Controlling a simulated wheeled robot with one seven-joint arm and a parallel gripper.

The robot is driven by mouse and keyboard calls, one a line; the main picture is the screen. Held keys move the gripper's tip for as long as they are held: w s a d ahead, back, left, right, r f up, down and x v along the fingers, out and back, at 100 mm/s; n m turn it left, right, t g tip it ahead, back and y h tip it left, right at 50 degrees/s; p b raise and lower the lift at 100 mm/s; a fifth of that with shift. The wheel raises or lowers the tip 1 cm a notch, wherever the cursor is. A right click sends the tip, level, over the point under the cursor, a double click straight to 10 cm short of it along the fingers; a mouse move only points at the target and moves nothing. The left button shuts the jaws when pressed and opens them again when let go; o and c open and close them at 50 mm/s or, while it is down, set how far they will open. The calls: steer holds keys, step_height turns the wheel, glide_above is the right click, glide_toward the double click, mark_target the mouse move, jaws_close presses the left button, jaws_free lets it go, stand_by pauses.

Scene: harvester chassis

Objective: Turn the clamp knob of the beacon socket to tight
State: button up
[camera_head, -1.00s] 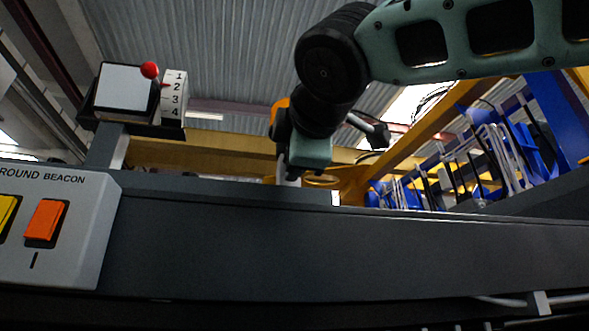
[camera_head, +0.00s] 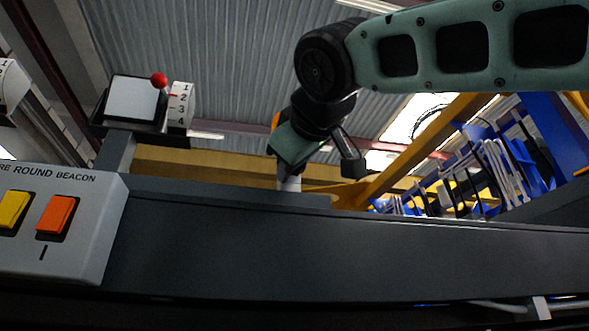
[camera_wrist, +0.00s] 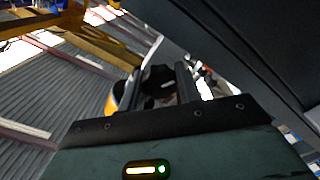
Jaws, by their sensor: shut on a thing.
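My gripper (camera_wrist: 160,74) shows in the wrist view with its two dark fingers on either side of a dark, round part, which I take for the clamp knob (camera_wrist: 158,73); a pale part shows below it. The fingers hide much of it and its marking cannot be read. An orange part, likely the beacon (camera_wrist: 117,98), shows just left of the fingers, and a sliver of it shows in the head view (camera_head: 275,121). In the head view my wrist is tilted over a short pale post (camera_head: 289,183) at the dark beam's top edge; the fingertips are hidden there.
A long dark chassis beam (camera_head: 330,245) crosses the front. A grey panel (camera_head: 75,255) with yellow and orange rocker switches sits at left. Behind it stands a box with a red-knobbed lever (camera_head: 159,80) and a numbered scale. Blue racks (camera_head: 500,165) stand at right.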

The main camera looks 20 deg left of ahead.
steer(key=shift+f+m, duration=0.1)
steer(key=shift+m, duration=0.2)
steer(key=o, duration=1)
steer(key=shift+c, duration=0.2)
steer(key=shift+s, duration=0.1)
steer(key=b+v, duration=0.4)
steer(key=v, duration=1.3)
steer(key=shift+b, duration=0.4)
steer(key=shift+s, duration=0.1)
